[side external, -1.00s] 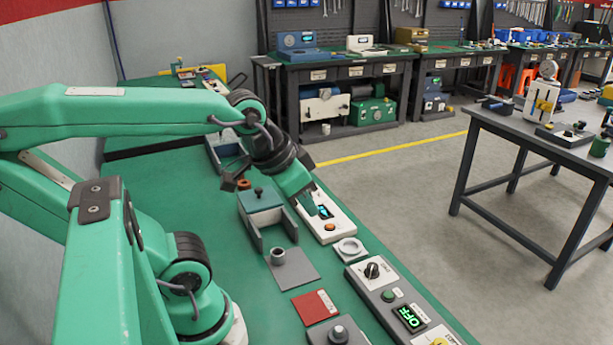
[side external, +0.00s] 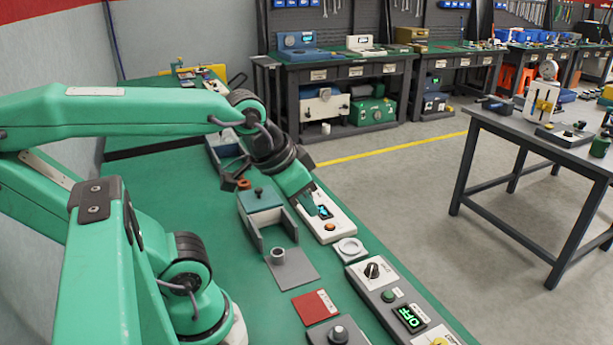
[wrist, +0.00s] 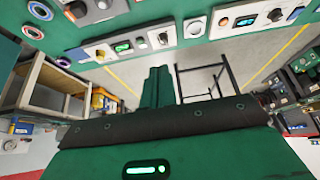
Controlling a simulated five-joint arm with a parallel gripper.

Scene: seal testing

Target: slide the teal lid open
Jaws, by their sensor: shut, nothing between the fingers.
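The teal lid (side external: 262,201) with a dark knob on top sits on a grey box (side external: 279,234) in the side view. It covers the far part of the box, and the grey side walls run on toward the camera. My gripper (side external: 311,207) is shut and empty. It is to the right of the lid, apart from its knob, and points down toward a white panel with a small blue display (side external: 337,218). The wrist view shows the closed green fingers (wrist: 158,84). I cannot make out the lid there.
An orange ring (side external: 244,184) lies behind the lid. A grey plate with a peg (side external: 292,270), a white ring block (side external: 349,249), a red card (side external: 315,306) and a control box reading OFF (side external: 409,318) stand nearer. Bare green bench lies left of the box.

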